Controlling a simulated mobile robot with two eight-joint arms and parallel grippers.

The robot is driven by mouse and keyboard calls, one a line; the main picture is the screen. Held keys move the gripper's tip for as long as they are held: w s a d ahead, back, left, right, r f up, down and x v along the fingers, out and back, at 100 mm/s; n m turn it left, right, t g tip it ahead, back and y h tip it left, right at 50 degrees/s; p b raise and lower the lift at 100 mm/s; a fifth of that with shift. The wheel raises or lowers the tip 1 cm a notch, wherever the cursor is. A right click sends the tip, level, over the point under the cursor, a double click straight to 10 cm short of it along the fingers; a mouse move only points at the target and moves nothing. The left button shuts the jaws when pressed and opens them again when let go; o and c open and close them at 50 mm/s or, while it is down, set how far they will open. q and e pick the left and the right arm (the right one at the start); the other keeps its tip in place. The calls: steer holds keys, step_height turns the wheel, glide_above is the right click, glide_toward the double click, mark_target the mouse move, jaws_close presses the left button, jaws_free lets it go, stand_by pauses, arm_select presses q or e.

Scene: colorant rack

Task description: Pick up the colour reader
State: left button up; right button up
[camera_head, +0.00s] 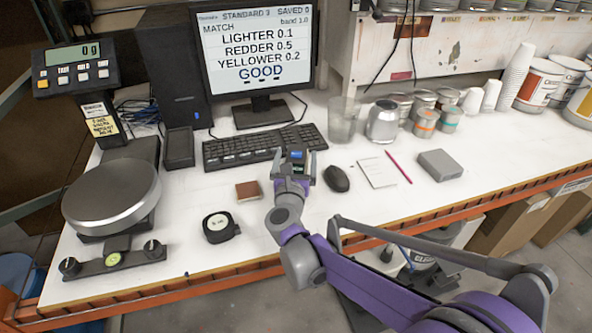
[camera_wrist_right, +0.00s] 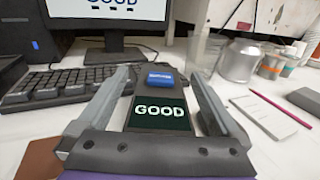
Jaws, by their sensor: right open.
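The colour reader (camera_wrist_right: 157,112) is a dark handheld device with a blue button and a small screen reading GOOD. In the head view it (camera_head: 297,155) shows in front of the keyboard, partly hidden by my right gripper (camera_head: 294,158). In the right wrist view my right gripper (camera_wrist_right: 158,78) is open, one finger along each side of the reader. A gap shows between the reader and the right finger; the left finger lies close to its side. My left gripper is not in view.
A mouse (camera_head: 336,178) lies just right of the gripper. A keyboard (camera_head: 262,146) is behind it, and a brown square block (camera_head: 248,191) and a tape measure (camera_head: 219,227) are to the left. A notepad (camera_head: 377,172), pencil (camera_head: 399,167) and grey box (camera_head: 439,165) lie further right.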

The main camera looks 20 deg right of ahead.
jaws_close()
stand_by(0.4)
step_height(320, 180, up, 10)
steer(key=shift+r+p, duration=0.1)
steer(key=shift+p, duration=0.6)
